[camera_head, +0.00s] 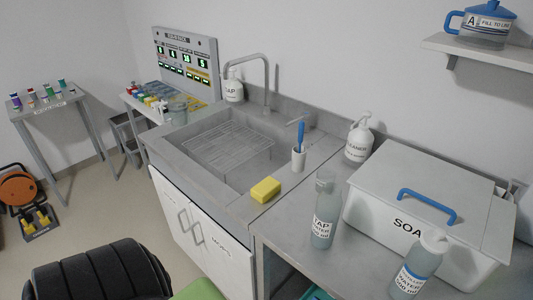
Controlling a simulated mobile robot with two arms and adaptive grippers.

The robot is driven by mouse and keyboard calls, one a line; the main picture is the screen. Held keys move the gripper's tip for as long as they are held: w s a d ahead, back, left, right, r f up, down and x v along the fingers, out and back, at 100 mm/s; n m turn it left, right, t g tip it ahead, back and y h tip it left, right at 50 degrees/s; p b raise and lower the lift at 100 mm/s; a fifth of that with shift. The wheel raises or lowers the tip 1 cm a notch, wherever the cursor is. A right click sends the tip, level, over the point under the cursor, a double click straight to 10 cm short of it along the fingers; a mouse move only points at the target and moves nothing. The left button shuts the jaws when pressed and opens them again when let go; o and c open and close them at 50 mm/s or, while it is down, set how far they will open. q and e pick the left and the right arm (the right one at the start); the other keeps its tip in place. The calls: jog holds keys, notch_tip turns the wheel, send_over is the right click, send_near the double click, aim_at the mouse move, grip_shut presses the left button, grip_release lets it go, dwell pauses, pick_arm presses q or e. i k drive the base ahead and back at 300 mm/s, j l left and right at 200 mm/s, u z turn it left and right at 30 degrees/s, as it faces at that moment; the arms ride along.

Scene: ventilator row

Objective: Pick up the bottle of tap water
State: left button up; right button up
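A clear bottle with a white label reading "TAP" (322,228) stands upright on the grey counter, right of the sink and in front of the lidded box. The smaller print under "TAP" is too small to read. A second clear bottle (421,266) with a white cap and a blue-banded label stands nearer at the lower right, in front of the box. Its label seems to include "WATER". Neither of my grippers shows in the head view.
A white box (375,213) marked "SOA…", with a blue lid handle, stands behind both bottles. A yellow sponge (265,190), a white cup with a brush (298,158) and a cleaner bottle (358,144) stand nearby. Bare counter (290,225) lies left of the TAP bottle.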

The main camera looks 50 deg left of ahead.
aim_at(329, 202)
jog(key=u, duration=0.95)
